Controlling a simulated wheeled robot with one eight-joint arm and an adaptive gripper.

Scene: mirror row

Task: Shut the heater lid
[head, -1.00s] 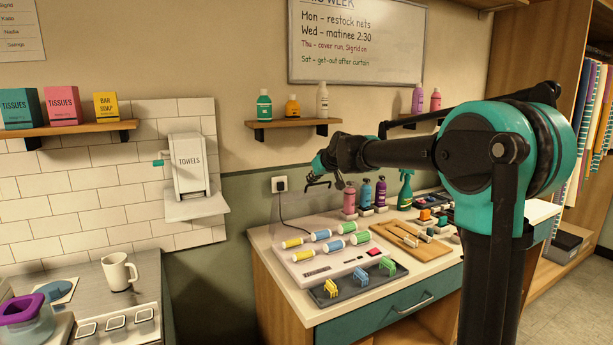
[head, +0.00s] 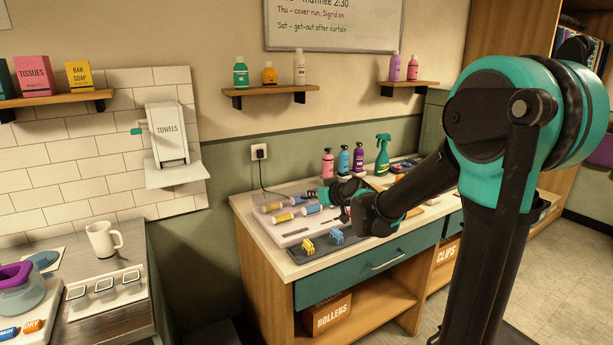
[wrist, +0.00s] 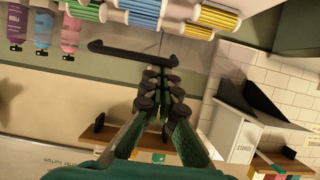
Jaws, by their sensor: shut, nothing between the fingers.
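The roller heater (head: 292,236) is a pale box on the counter with rows of coloured rollers (head: 284,217). A dark bar (wrist: 150,52), perhaps the lid's handle, crosses the wrist view in front of the rollers. My gripper (head: 313,194) is low over the back right of the heater, partly hidden by my wrist. In the wrist view my gripper (wrist: 158,75) is shut and empty, its tips close to the bar. I cannot tell whether they touch it.
A dark mat (head: 330,244) with yellow and blue clips lies before the heater. Pink (head: 327,163), blue and purple bottles and a green spray bottle (head: 383,155) stand behind. A towel dispenser (head: 168,140) hangs at left. A mug (head: 103,240) stands on the left counter.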

